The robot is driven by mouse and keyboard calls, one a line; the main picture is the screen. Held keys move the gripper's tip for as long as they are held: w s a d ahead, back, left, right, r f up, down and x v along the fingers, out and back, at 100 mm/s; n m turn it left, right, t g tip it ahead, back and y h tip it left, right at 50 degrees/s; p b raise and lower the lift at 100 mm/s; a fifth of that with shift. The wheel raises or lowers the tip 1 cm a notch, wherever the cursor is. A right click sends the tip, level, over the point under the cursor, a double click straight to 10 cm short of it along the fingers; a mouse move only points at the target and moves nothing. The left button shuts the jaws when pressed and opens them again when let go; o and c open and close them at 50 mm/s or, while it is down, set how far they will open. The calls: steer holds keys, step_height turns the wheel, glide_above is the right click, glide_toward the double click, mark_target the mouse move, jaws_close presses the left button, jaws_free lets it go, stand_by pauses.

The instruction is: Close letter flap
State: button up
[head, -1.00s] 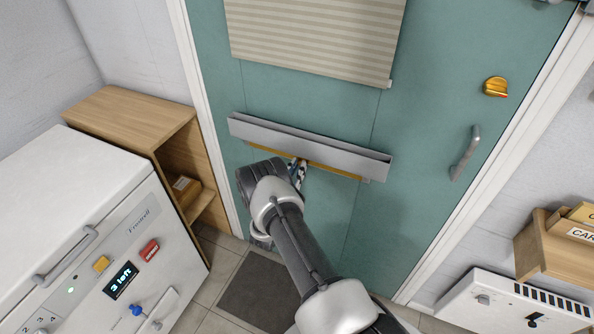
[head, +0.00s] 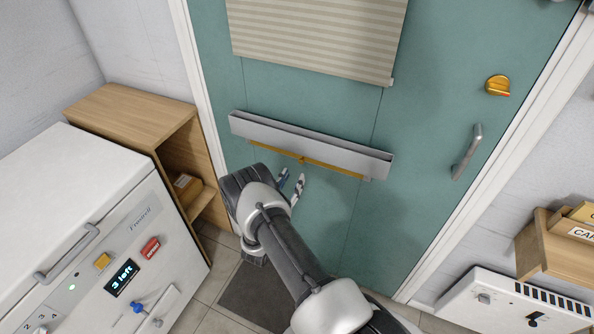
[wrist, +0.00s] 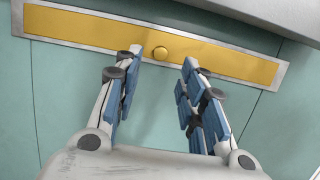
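The letter flap (head: 325,165) is a long gold strip with a small round knob, set in a thin silver frame low on the teal door (head: 340,215). In the wrist view the flap (wrist: 225,62) looks flat and level within its frame. My gripper (head: 293,177) is in front of the door, just below the flap in the head view. In the wrist view my gripper (wrist: 162,60) is open and empty, with the knob showing between the blue-padded fingertips. No contact with the flap is visible.
A grey metal trough (head: 310,145) juts out just above the flap. A white appliance (head: 80,215) and a wooden cabinet (head: 130,115) stand at the left. A door handle (head: 467,152) and a gold lock knob (head: 498,86) are at the right.

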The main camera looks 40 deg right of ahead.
steer(key=v, duration=0.6)
steer(key=shift+a, duration=0.2)
steer(key=shift+s+f, duration=0.1)
steer(key=s+d+r+m+g+y, duration=0.1)
steer(key=s+r+m+g, duration=0.35)
steer(key=r, duration=0.35)
steer(key=s+d+r+m+g+y, duration=0.1)
steer(key=s+r+m+g, duration=0.4)
steer(key=r, duration=0.3)
steer(key=s+d+r+m+g+y, duration=0.1)
steer(key=s+r+m+g, duration=0.2)
steer(key=r+m+g, duration=0.45)
steer(key=s+a+r+m+t+y, duration=0.3)
steer(key=s+a+y, duration=0.4)
steer(key=a, duration=0.3)
steer(key=s+a+r+m+t+y, duration=0.4)
steer(key=s+a+r+t+y, duration=0.2)
steer(key=a, duration=0.5)
steer(key=shift+s+a+t+y, duration=0.2)
steer(key=shift+s+t+y, duration=0.75)
steer(key=shift+s, duration=0.35)
steer(key=shift+r, duration=0.1)
